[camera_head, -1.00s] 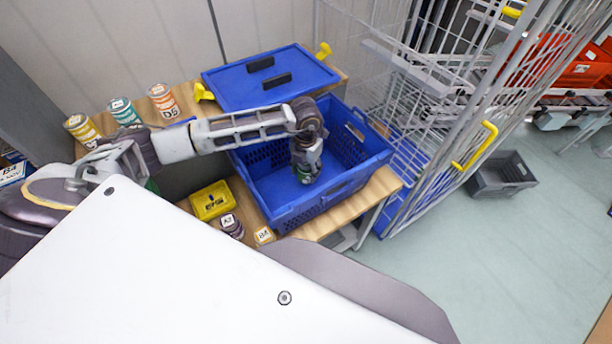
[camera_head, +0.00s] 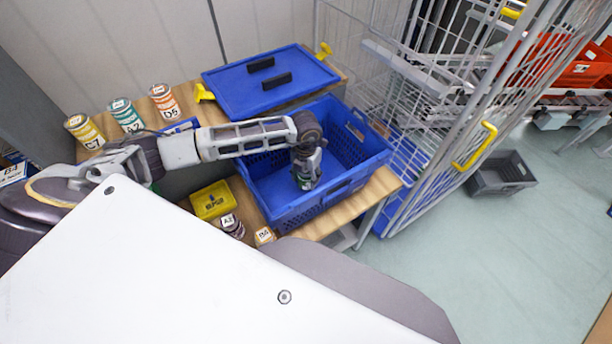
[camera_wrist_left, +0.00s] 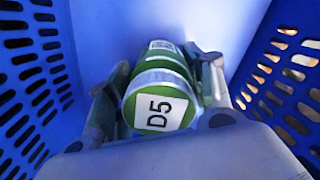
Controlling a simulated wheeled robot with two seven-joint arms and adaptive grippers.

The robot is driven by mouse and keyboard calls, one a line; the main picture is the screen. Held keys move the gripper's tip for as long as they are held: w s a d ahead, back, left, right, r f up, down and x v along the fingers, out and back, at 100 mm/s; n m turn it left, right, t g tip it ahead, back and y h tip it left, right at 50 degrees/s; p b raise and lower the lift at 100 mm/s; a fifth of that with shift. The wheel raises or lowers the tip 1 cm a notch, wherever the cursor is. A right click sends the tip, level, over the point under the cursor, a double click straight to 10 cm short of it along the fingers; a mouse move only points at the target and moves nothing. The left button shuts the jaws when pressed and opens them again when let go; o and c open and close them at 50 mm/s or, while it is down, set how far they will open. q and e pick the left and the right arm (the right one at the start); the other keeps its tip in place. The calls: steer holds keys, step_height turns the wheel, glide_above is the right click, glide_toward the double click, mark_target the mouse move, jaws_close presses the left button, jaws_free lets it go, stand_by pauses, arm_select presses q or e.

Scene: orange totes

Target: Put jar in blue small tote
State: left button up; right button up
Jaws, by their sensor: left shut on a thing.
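The blue tote (camera_head: 358,178) stands open on the wooden table, with slotted side walls. My left gripper (camera_head: 306,180) reaches down inside it, over its floor. In the left wrist view my left gripper (camera_wrist_left: 160,95) is shut on a green jar (camera_wrist_left: 165,68) with a white label reading D5. The jar lies between the two fingers, with the blue tote's walls (camera_wrist_left: 40,75) on both sides. In the head view only a little green of the jar shows below the gripper. Whether the jar touches the tote floor I cannot tell. My right gripper is not in view.
Several cans (camera_head: 127,115) stand at the back left of the table (camera_head: 330,220). A blue lid (camera_head: 270,78) lies behind the tote. A yellow box (camera_head: 211,200) and jars (camera_head: 232,225) sit left of the tote. A wire cage (camera_head: 430,110) stands close on the right.

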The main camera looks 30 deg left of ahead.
arm_select(q)
steer(key=shift+f, duration=0.15)
steer(key=o, duration=1)
steer(key=shift+o, duration=1.4)
steer(key=shift+r, duration=0.35)
step_height(320, 180, up, 10)
steer(key=shift+b, duration=0.3)
steer(key=shift+r, duration=0.85)
